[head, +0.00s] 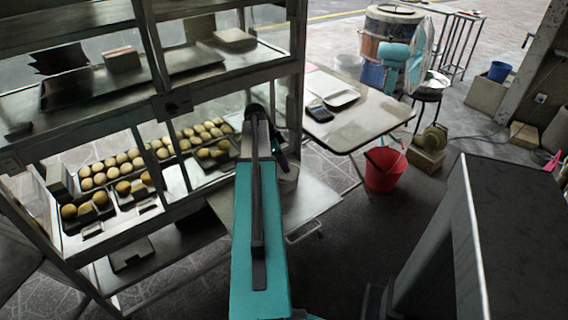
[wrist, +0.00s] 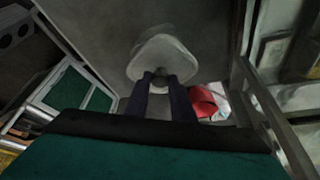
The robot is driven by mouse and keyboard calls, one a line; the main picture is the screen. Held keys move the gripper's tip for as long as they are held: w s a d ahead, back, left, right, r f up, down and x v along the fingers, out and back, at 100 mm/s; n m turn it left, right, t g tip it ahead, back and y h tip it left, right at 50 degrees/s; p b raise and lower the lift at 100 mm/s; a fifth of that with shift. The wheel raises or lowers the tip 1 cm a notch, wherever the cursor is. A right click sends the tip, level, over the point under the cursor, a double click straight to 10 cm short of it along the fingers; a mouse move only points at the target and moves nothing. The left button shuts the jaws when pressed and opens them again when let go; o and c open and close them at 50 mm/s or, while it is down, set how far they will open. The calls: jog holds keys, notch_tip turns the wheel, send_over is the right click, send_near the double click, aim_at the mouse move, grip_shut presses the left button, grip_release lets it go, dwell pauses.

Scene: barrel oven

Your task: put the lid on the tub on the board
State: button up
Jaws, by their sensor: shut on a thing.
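In the head view, a whitish tub (head: 289,180) stands on the grey board (head: 318,200) beside the cabinet, partly hidden by my arm. My gripper (head: 282,164) points down just above the tub, its dark fingers partly behind the arm. In the wrist view, my gripper (wrist: 160,77) is shut on the small knob of a pale round lid (wrist: 160,48), which lies beyond the fingertips. The lid covers the view of the tub there. I cannot tell whether the lid touches the tub's rim.
A glass cabinet (head: 172,108) with trays of buns stands close on the left. A table (head: 355,122) with a calculator is behind the board. A red bucket (head: 385,169) sits on the floor to the right; it also shows in the wrist view (wrist: 203,101).

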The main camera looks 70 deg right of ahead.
dwell(0.8)
jog(key=o, duration=1.6)
jog(key=shift+r, duration=0.15)
jog(key=shift+r+p, duration=1.8)
jog(key=shift+r, duration=1.55)
grip_shut()
jog(key=shift+f+b, duration=1.25)
jog(key=shift+f, duration=1.25)
